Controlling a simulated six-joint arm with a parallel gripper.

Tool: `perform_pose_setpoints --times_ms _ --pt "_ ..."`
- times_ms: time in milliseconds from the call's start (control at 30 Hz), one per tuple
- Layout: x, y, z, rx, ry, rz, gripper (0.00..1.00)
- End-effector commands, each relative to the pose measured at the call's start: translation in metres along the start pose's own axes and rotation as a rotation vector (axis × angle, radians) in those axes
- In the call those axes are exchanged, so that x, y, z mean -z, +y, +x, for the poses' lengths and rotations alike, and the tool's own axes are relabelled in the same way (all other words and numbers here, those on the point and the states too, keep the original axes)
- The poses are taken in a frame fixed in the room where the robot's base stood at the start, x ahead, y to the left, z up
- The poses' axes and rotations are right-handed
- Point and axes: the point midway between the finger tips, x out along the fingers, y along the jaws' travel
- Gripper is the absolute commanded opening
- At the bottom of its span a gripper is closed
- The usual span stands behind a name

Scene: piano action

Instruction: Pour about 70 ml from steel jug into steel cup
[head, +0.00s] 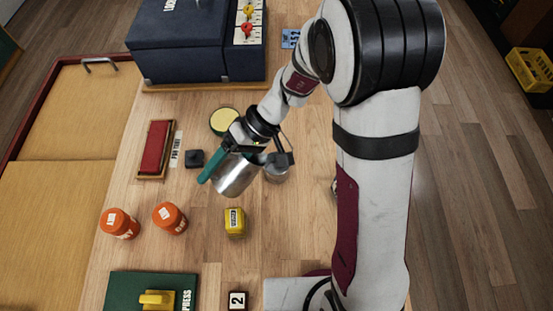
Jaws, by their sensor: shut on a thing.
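The steel jug (234,178) is near the middle of the table in the head view, its shiny body just below my gripper (262,158). My gripper is shut on the jug; the exact grip is partly hidden by the gripper itself. The jug looks tilted, but whether liquid leaves it cannot be told. The steel cup (277,176) is just right of the jug, partly hidden under my gripper. The jug and cup overlap in this view, so I cannot tell whether they touch. The liquid level is not visible.
A round yellow-topped tin (224,120) and a small black block (194,159) are close by. A yellow block (235,222) and two orange jars (120,223) (170,218) stand in front. A navy case (197,42) fills the back. Bare wood lies right of the yellow block.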

Motion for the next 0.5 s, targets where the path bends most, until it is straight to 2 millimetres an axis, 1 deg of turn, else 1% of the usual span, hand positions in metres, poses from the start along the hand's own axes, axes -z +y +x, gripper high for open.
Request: perform_pose_setpoints --times_ms 167,267,367,500 --pt "0.0 0.0 0.0 -0.001 0.0 0.0 0.0" --pt "0.0 -0.001 0.003 -0.037 -0.003 -0.002 0.0" --pt "0.0 -0.004 0.01 -0.14 -0.009 -0.006 0.0" --pt "0.0 -0.011 0.03 -0.33 -0.016 -0.01 0.0"
